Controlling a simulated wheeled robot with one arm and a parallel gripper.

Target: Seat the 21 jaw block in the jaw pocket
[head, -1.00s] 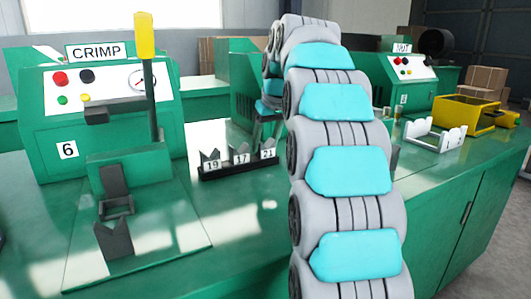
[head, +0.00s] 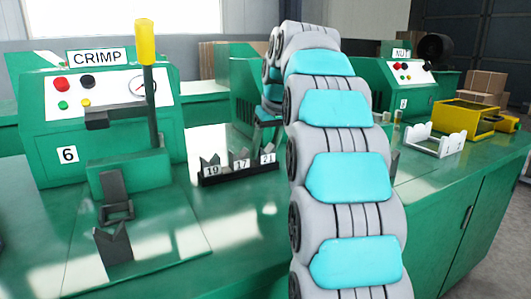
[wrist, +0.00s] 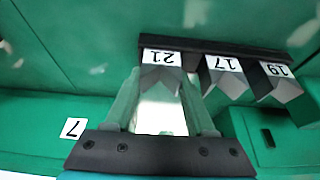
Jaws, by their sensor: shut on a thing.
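The 21 jaw block (wrist: 160,77) is a grey notched block behind the 21 label of the black rack (wrist: 215,46) in the wrist view. My gripper (wrist: 161,84) has one finger on each side of it and is shut on it. The block still appears to be at its place in the rack; whether it is lifted at all I cannot tell. The jaw pocket looks to be the dark square frame (head: 118,218) on the CRIMP machine.
The 17 block (wrist: 229,84) and 19 block (wrist: 279,88) stand beside the 21 block in the rack. A dark notched block (head: 113,246) stands in front of the frame. The CRIMP machine's yellow-topped lever (head: 148,75) rises behind it. Bench between machine and rack is clear.

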